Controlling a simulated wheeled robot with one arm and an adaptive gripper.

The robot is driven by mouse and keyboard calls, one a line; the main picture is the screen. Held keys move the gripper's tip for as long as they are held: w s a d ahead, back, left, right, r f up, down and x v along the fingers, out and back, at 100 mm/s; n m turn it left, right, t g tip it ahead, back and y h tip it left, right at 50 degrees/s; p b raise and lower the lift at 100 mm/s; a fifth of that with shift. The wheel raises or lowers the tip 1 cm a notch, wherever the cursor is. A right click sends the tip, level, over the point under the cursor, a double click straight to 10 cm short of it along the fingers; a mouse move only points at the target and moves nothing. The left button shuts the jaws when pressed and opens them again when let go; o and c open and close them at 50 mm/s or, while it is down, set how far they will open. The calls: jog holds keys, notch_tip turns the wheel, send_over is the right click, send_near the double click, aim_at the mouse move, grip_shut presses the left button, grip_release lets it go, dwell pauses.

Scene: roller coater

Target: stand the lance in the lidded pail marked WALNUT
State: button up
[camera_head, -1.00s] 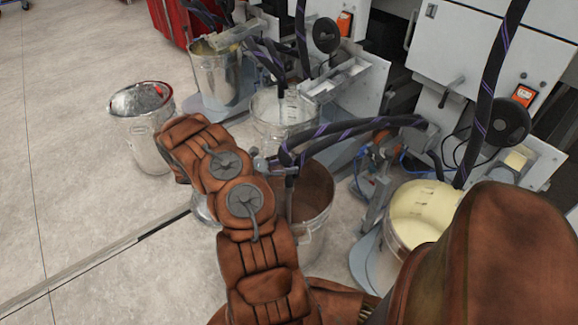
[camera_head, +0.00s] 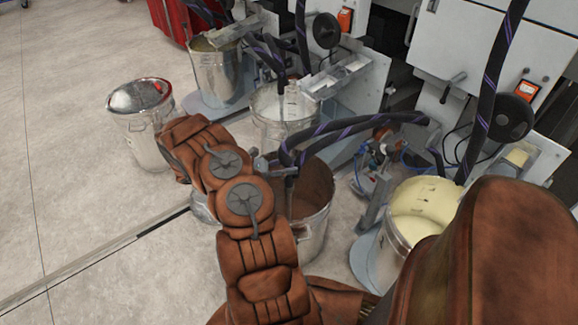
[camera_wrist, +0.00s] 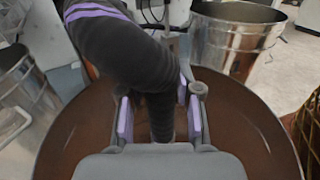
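The lance (camera_head: 290,186) stands in an open pail (camera_head: 312,235) with brown contents. A black hose with purple stripes (camera_head: 345,127) runs to its top. My gripper (camera_head: 272,165) is at the lance's upper part. In the wrist view my gripper (camera_wrist: 160,118) has its purple pads either side of the dark lance or hose end, with gaps showing on both sides, so it looks open around it. A steel pail with a shiny lid (camera_head: 138,96) stands on the floor to the left; I cannot read any marking on it.
An open pail with whitish contents (camera_head: 283,108) and an open pail with cream contents (camera_head: 425,208) stand by the machines, each with a hose over it. Another pail (camera_head: 214,75) is behind. The floor at left (camera_head: 80,150) is clear.

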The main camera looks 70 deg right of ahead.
jog(key=o, duration=0.5)
jog(key=shift+c, duration=0.2)
jog(key=v, duration=1.2)
jog(key=s+a+r+m+t+y+p, duration=0.15)
jog(key=a+r+p, duration=0.3)
jog(key=r, duration=0.55)
jog(key=a+r+m+t+y+p, duration=0.15)
jog(key=a+r+p, duration=0.3)
jog(key=r, duration=0.65)
jog(key=s+a+r+m+t+y+p, duration=0.1)
jog(key=a+r+m+p, duration=0.3)
jog(key=r, duration=0.6)
jog(key=s+a+r+t+y+p, duration=0.2)
jog(key=a+r, duration=0.4)
jog(key=a, duration=0.3)
jog(key=s+a+r+t+y+p, duration=0.2)
jog(key=s+a+r+t+p, duration=0.2)
jog(key=a+r+p, duration=0.3)
jog(key=s+a+r+t+y+p, duration=0.1)
jog(key=s+a+r+t+p, duration=0.2)
jog(key=a, duration=1)
notch_tip(320, 180, up, 3)
jog(key=shift+s+a+r+y+p, duration=0.2)
jog(key=shift+s+y+p, duration=0.2)
jog(key=shift+s+p, duration=0.5)
